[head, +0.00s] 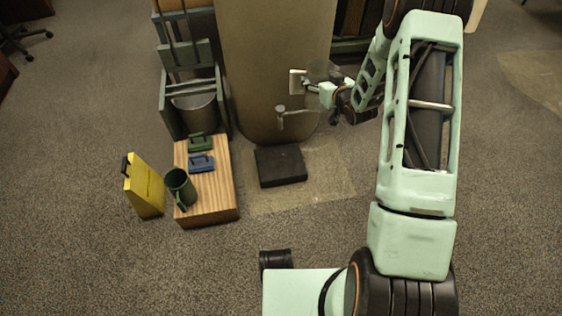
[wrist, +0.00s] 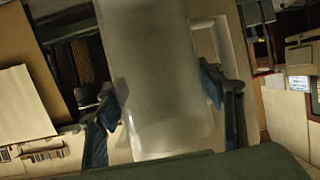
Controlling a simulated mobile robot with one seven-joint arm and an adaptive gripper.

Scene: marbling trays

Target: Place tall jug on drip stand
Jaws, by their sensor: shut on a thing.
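The tall jug (wrist: 158,75) looks frosted and translucent in the wrist view, with a pale handle (wrist: 202,24) at its upper right. My gripper (wrist: 165,105) is shut on it, with one finger pad on each side. In the head view my gripper (head: 326,90) is in front of a large beige tank, above floor level; the jug is only faintly visible there. The drip stand appears to be the low black square block (head: 280,166) on the floor. It stands below a grey tap (head: 290,112) on the tank, and its top is bare.
The large tank (head: 272,50) stands behind the black block. To the left, a wooden block (head: 217,190) bears a dark green mug (head: 180,186), a green item (head: 200,142) and a blue item (head: 201,162). A yellow board (head: 146,190) stands further left. Floor in front is clear.

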